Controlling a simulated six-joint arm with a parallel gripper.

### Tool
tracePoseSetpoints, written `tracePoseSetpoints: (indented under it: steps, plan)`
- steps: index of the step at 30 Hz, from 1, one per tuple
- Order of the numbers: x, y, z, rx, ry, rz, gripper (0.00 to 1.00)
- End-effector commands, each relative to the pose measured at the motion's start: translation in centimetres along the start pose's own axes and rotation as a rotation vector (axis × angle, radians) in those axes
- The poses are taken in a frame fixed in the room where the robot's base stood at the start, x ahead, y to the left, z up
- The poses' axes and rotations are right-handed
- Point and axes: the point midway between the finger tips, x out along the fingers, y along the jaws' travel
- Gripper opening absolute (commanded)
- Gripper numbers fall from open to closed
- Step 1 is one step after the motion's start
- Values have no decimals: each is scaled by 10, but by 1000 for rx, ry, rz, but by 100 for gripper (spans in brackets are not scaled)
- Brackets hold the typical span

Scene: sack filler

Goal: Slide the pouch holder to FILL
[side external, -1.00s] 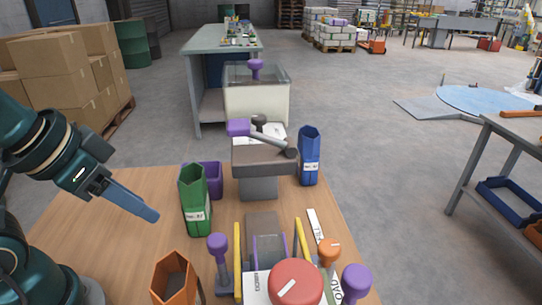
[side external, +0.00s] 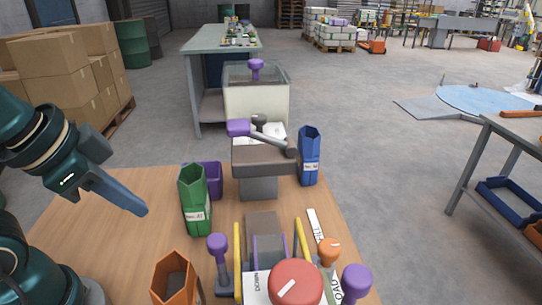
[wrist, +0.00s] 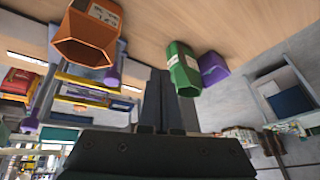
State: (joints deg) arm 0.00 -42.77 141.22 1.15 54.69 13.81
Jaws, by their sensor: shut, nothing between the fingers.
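My gripper (side external: 138,205) is shut and empty, above the left part of the wooden table. It is apart from every object, well left of the slide track. The track runs between two yellow rails (side external: 237,262) near the front. A grey piece with purple edges, which looks like the pouch holder (side external: 268,250), sits between the rails. A large red knob (side external: 295,282) hides part of the near end. The FILL label (side external: 316,226) lies by the far right of the track and the LOAD label (side external: 336,286) by the near right. In the wrist view the shut fingers (wrist: 157,95) show.
A green bin (side external: 195,205) and an orange bin (side external: 176,280) stand between my gripper and the track. A purple-knobbed lever (side external: 218,250) stands left of the rails. A blue bin (side external: 309,160) and the filler head (side external: 264,158) are behind. The left table top is clear.

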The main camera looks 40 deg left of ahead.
Motion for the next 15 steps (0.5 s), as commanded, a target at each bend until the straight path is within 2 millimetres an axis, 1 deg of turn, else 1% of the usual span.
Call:
tracePoseSetpoints:
  steps: [2, 3, 5, 7, 8, 9, 11, 12, 14, 15]
  plan:
    - [-6, -1, -6, 223, -26, 1, 0]
    - [-9, 0, -10, 366, -46, 12, 0]
    - [-12, 5, -16, 597, -75, 36, 0]
    - [-15, 15, -25, 883, -107, 73, 0]
    - [-16, 20, -28, 1009, -121, 92, 0]
    - [-17, 28, -33, 1181, -138, 118, 0]
    - [-17, 42, -39, 1420, -160, 156, 0]
    - [-17, 52, -42, 1567, -171, 180, 0]
    - [-16, 69, -46, 1766, -186, 212, 0]
    - [-16, 80, -47, 1881, -193, 231, 0]
